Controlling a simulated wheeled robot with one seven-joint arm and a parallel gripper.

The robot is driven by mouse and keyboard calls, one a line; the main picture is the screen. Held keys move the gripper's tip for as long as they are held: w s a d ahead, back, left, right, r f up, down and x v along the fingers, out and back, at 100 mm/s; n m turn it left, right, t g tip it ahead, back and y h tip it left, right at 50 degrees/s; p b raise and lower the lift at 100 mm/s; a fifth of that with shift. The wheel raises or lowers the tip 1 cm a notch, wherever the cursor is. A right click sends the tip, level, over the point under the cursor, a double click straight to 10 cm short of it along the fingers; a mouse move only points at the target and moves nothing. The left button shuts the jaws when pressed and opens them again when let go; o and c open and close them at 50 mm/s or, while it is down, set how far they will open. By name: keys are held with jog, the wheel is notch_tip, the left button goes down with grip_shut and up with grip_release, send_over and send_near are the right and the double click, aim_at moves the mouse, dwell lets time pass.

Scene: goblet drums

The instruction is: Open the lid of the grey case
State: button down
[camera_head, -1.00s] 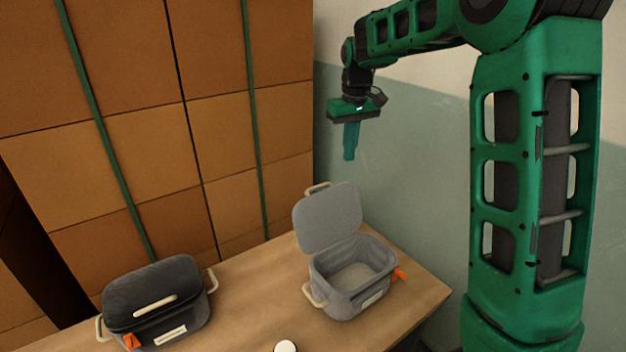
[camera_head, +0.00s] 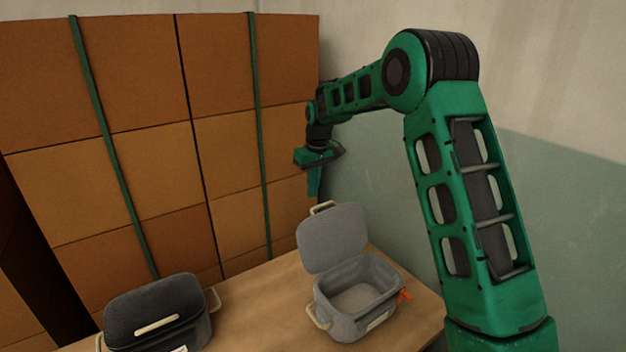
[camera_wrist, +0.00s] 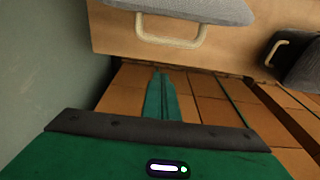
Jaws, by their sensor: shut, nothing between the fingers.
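The grey case (camera_head: 352,323) stands on the right part of the wooden table. Its lid (camera_head: 333,238) is raised and leans back upright, so the empty-looking inside shows.
A dark case (camera_head: 158,308) with its lid down stands on the table (camera_head: 253,302) to the left. Stacked brown boxes (camera_head: 150,130) with green straps rise behind the table. A wall (camera_head: 560,200) is on the right. The table between the cases is clear.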

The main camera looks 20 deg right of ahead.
jog(key=shift+s+d+f, duration=0.2)
jog(key=shift+s, duration=0.4)
jog(key=shift+s+d+f, duration=0.15)
jog(key=shift+s+f, duration=0.1)
jog(key=shift+s, duration=0.3)
jog(key=shift+s+d+f, duration=0.2)
jog(key=shift+s, duration=0.4)
